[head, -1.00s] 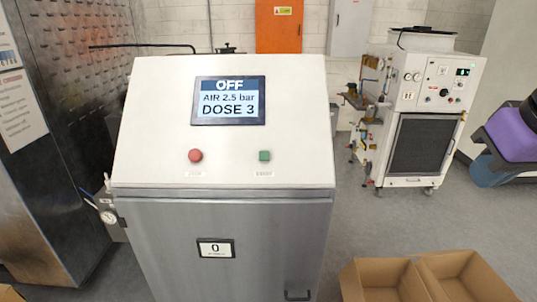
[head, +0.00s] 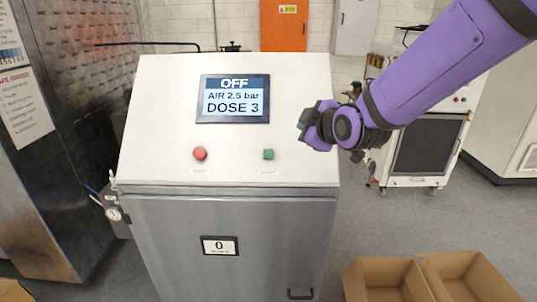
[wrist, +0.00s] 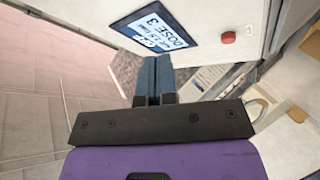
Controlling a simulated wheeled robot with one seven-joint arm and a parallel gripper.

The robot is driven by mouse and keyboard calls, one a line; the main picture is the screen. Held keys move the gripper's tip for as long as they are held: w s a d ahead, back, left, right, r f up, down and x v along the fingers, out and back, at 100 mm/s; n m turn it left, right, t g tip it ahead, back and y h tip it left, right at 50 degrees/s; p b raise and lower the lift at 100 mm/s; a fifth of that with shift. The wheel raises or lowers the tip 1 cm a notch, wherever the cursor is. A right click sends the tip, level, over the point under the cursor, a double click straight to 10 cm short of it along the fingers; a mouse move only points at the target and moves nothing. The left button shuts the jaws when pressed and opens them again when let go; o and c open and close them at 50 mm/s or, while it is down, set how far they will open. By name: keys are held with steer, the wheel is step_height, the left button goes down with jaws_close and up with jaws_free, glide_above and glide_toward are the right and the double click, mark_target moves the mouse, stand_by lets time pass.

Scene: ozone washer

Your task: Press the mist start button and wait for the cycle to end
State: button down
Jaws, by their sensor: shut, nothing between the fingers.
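The white sloped control panel (head: 150,130) has a screen (head: 234,99) reading OFF, AIR 2.5 bar, DOSE 3. My gripper (head: 305,124) is up and right of the green button, near the panel's right edge and apart from the button. In the wrist view my gripper (wrist: 152,80) is shut and empty. The screen (wrist: 158,28) and red button (wrist: 228,37) show there; the green button does not.
A grey cabinet (head: 260,235) with a counter plate reading 0 (head: 219,246) is under the panel. A gauge (head: 114,214) juts out at its left. Open cardboard boxes (head: 385,280) stand at lower right. Another white machine (head: 410,182) stands behind my arm.

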mark_target(268, 154)
steer(key=w+a+f+n+t+y, duration=0.2)
steer(key=a+f+n, duration=0.2)
steer(key=a, duration=0.5)
steer(key=shift+f+n, duration=0.35)
steer(key=shift+n, duration=0.25)
steer(key=shift+w+a, duration=0.1)
steer(key=shift+w+f, duration=3.05)
steer(key=shift+f, duration=0.05)
steer(key=shift+w+f, duration=0.25)
steer(key=shift+w, duration=0.05)
